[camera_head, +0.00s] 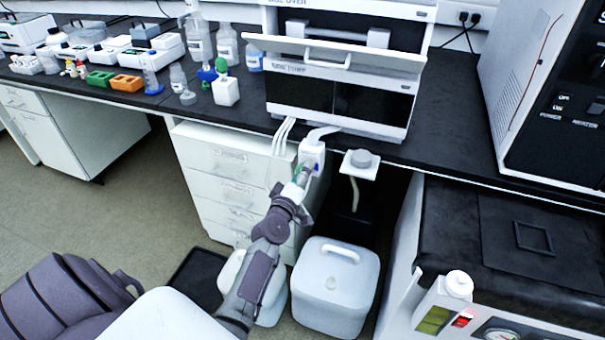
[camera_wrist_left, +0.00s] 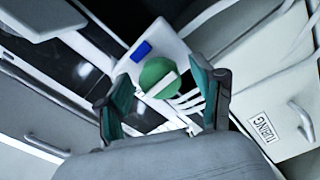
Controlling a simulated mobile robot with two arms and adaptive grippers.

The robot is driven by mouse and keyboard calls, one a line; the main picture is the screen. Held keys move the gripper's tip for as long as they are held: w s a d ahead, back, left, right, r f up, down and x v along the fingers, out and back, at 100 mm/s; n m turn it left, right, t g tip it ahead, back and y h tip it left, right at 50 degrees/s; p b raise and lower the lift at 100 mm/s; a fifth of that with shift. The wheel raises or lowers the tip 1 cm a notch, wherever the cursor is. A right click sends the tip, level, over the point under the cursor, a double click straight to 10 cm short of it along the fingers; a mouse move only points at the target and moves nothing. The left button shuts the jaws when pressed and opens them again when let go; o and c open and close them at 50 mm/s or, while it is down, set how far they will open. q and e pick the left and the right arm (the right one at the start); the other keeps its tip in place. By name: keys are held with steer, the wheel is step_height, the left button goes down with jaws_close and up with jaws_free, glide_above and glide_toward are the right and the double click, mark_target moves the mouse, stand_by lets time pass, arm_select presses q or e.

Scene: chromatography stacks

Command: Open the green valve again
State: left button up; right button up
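The green valve (camera_wrist_left: 158,77) is a round green knob with a pale bar across it, on a white housing (camera_wrist_left: 160,45) beside a blue square (camera_wrist_left: 142,50). In the head view the white housing (camera_head: 312,153) hangs at the bench's front edge below the stacked unit; the knob is mostly hidden by my gripper. My left gripper (camera_head: 300,180) is right in front of it. In the left wrist view my left gripper (camera_wrist_left: 162,80) has its two green fingers apart, with the knob between or just beyond the tips; contact cannot be told. My right gripper is out of view.
White tubes (camera_head: 281,138) hang left of the housing. A shelf with a round grey cap (camera_head: 361,158) juts out to its right. White drawers (camera_head: 228,165) stand behind my arm, and a white canister (camera_head: 335,285) is on the floor. The stacked unit (camera_head: 345,62) is above.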

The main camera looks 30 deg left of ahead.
arm_select(q)
steer(key=v, duration=1.2)
stand_by(0.3)
